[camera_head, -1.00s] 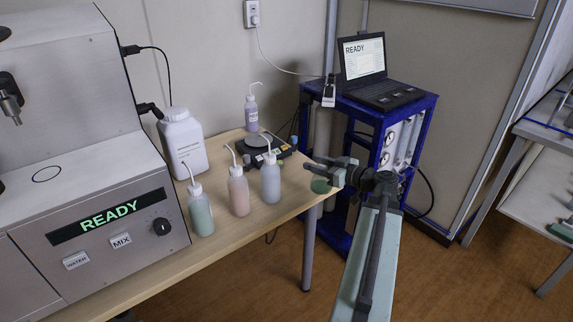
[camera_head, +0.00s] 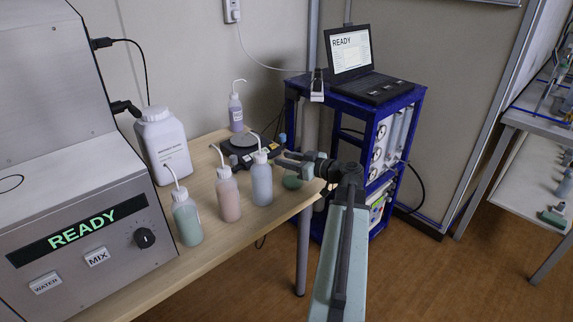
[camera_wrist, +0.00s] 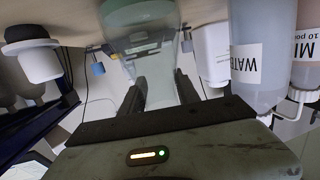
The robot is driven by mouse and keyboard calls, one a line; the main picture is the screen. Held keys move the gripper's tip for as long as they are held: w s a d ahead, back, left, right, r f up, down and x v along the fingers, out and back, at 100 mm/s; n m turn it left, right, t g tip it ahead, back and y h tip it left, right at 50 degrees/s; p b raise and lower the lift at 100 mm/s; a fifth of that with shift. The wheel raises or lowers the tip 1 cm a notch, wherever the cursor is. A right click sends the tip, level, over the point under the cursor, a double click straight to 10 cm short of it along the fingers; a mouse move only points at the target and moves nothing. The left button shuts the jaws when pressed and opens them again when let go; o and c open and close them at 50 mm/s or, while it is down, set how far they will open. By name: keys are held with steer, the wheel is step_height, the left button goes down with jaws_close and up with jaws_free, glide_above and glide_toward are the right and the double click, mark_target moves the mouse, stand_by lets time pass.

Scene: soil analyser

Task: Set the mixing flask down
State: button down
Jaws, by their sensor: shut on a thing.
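The mixing flask (camera_wrist: 155,45) is clear glass with a pale green bottom, and it shows between my fingers in the wrist view. My gripper (camera_wrist: 160,88) is shut on it. In the head view my gripper (camera_head: 284,162) is at the right end of the wooden table (camera_head: 222,252). The flask's green bottom (camera_head: 292,183) shows just below the jaws, over the table's corner. Its clear upper part is hard to make out there. I cannot tell whether the bottom touches the tabletop.
A blue-grey wash bottle (camera_head: 262,183) stands just left of my gripper, with pink (camera_head: 228,198) and green (camera_head: 187,222) ones beyond. The blue laptop cart (camera_head: 345,118) stands right of the table.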

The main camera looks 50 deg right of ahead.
steer(key=c, duration=0.9)
jaws_free()
steer(key=shift+a, duration=0.1)
steer(key=shift+r, duration=0.2)
steer(key=p+v, duration=0.2)
steer(key=v, duration=1)
steer(key=shift+f, duration=0.2)
